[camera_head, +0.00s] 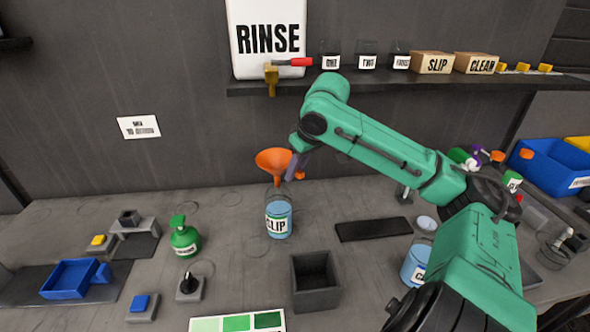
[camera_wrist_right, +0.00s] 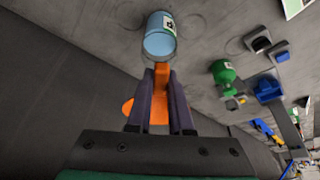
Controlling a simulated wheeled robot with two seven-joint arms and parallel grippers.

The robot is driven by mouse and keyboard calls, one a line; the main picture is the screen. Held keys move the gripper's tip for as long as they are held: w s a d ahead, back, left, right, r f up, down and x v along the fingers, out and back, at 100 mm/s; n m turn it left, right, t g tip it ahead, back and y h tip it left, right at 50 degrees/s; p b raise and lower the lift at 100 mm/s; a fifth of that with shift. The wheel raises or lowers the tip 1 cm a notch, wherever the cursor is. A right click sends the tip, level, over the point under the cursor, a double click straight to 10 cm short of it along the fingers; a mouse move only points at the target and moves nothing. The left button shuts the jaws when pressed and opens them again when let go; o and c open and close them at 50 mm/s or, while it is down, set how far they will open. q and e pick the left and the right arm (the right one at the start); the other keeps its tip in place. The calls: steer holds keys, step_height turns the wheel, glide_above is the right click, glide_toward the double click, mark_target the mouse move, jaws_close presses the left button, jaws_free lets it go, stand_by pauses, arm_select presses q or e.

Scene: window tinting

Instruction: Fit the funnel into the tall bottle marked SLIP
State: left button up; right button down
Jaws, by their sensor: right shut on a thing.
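The orange funnel (camera_head: 270,160) is held upright, cone up, above the tall bottle marked SLIP (camera_head: 277,222). The bottle stands upright on the table, clear at the top with blue liquid below. My right gripper (camera_head: 293,172) is shut on the funnel from its right side. In the right wrist view, the fingers (camera_wrist_right: 155,100) hold the orange funnel (camera_wrist_right: 160,82), and the blue bottle (camera_wrist_right: 160,38) lies just beyond its tip. I cannot tell whether the spout touches or enters the bottle mouth. My left gripper is not in view.
A green spray bottle (camera_head: 185,240) and a dark open box (camera_head: 314,280) stand near the bottle. A dark flat pad (camera_head: 373,229) lies to its right. Another blue bottle (camera_head: 413,268) is partly hidden by my right arm. The RINSE container (camera_head: 268,55) stands on the shelf above.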

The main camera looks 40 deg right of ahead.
steer(key=shift+f+b, duration=0.6)
steer(key=shift+f, duration=0.35)
steer(key=c, duration=0.7)
jaws_free()
steer(key=shift+c, duration=0.2)
steer(key=shift+r, duration=0.1)
steer(key=shift+s+r, duration=0.15)
steer(key=shift+r, duration=0.2)
steer(key=v, duration=1.3)
steer(key=shift+s+r+p, duration=0.2)
steer(key=shift+r+p, duration=0.1)
steer(key=shift+p, duration=0.05)
